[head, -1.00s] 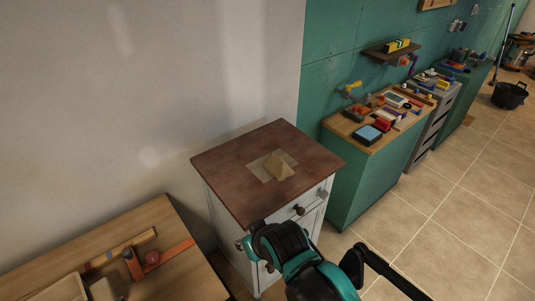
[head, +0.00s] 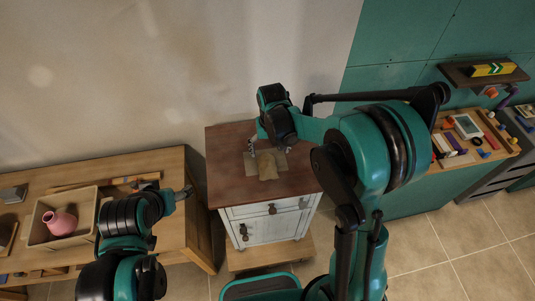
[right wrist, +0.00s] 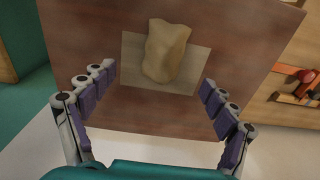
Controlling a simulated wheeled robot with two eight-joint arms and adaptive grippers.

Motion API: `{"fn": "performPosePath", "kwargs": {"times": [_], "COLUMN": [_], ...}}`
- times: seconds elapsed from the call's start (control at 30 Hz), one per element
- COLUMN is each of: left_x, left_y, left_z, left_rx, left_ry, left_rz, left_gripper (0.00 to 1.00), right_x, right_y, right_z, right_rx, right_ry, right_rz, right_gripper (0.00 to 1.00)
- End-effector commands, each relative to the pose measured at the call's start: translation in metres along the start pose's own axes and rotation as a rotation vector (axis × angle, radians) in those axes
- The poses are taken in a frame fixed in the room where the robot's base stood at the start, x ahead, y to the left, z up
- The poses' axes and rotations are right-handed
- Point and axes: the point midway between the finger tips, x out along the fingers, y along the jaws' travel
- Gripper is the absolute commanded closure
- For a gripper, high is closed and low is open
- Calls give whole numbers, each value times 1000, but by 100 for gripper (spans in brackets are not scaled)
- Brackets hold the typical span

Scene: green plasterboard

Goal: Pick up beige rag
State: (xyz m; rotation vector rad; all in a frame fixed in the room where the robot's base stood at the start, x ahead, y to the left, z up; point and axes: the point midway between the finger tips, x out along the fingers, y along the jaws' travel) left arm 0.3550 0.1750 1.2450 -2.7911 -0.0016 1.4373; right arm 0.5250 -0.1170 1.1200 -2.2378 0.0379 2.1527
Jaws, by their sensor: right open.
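The beige rag (head: 268,168) lies crumpled on a flat, pale square (head: 251,166) on top of the brown-topped cabinet (head: 223,181). My right gripper (head: 268,150) is over the cabinet top, close to the rag. In the right wrist view the rag (right wrist: 166,50) is ahead of the right gripper (right wrist: 158,92), roughly centred between its spread, empty fingers. The fingers do not touch it. My left gripper (head: 184,192) is over the right part of the wooden table, away from the rag; its fingers are too dark to make out.
A wooden table (head: 174,165) stands left of the cabinet, with a tray (head: 36,238) holding a pink vase (head: 60,222). A green workbench (head: 420,190) with several small items is on the right. The wall is close behind the cabinet.

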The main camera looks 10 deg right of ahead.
Motion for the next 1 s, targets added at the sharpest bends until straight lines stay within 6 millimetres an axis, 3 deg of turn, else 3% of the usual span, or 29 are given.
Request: {"fn": "performPosePath", "kwargs": {"times": [0.17, 0.7, 1.0], "left_x": [-11, -10, -10], "left_y": [0, 0, 0], "left_z": [-8, -7, -7], "left_rx": [0, 0, 0], "left_ry": [0, 0, 0], "left_rz": [0, 0, 0], "left_gripper": [28, 28, 28], "right_x": [9, 80, 87], "right_y": [-6, -8, -8], "right_z": [-7, -3, -2], "right_rx": [2, 3, 3], "right_ry": [-38, -40, -40], "right_rz": [6, 7, 7], "right_gripper": [14, 14, 14]}}
